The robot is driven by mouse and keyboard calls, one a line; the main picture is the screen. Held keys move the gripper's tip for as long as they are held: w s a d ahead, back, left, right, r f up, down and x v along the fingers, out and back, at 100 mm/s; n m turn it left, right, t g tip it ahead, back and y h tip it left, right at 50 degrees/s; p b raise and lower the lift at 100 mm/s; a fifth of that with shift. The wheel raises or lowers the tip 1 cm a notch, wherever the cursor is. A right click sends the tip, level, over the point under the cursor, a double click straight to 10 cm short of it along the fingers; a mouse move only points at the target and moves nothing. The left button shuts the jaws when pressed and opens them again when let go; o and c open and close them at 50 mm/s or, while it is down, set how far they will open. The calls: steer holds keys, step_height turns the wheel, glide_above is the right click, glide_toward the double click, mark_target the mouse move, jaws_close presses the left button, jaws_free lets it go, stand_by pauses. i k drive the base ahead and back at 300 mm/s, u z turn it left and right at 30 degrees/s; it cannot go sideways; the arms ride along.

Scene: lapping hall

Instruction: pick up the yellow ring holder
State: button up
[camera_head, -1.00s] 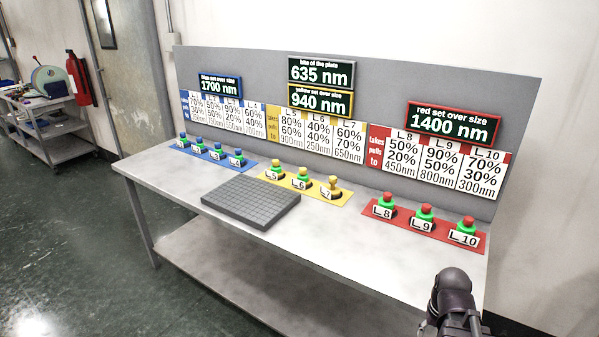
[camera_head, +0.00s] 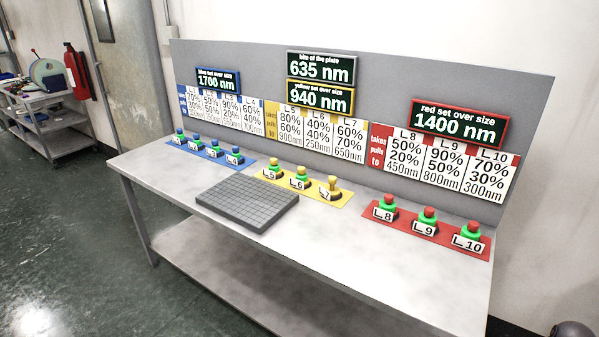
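Several small yellow-topped pieces with white label plates stand upright in a row on a yellow mat (camera_head: 268,178) in the middle of the table. They are L_5 (camera_head: 273,168), L_6 (camera_head: 300,178) and L_7 (camera_head: 331,188). L_5 and L_6 show a green band under the yellow knob. L_7 shows no clear green band. I cannot tell which one is the yellow ring holder. My gripper is not in view. Only a dark rounded part of my arm shows at the bottom right corner, apart from the pieces.
A grey gridded plate (camera_head: 246,204) lies in front of the yellow mat. Blue-topped pieces stand on a blue mat (camera_head: 215,157) to the left, red-topped ones on a red mat (camera_head: 380,219) to the right. The table's (camera_head: 350,255) front right is clear. A sign board (camera_head: 390,85) rises behind.

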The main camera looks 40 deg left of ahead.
mark_target(275, 171)
steer(key=z, duration=1)
steer(key=k, duration=1.25)
steer(key=z, duration=1.75)
steer(key=k, duration=0.15)
steer(key=u, duration=3.65)
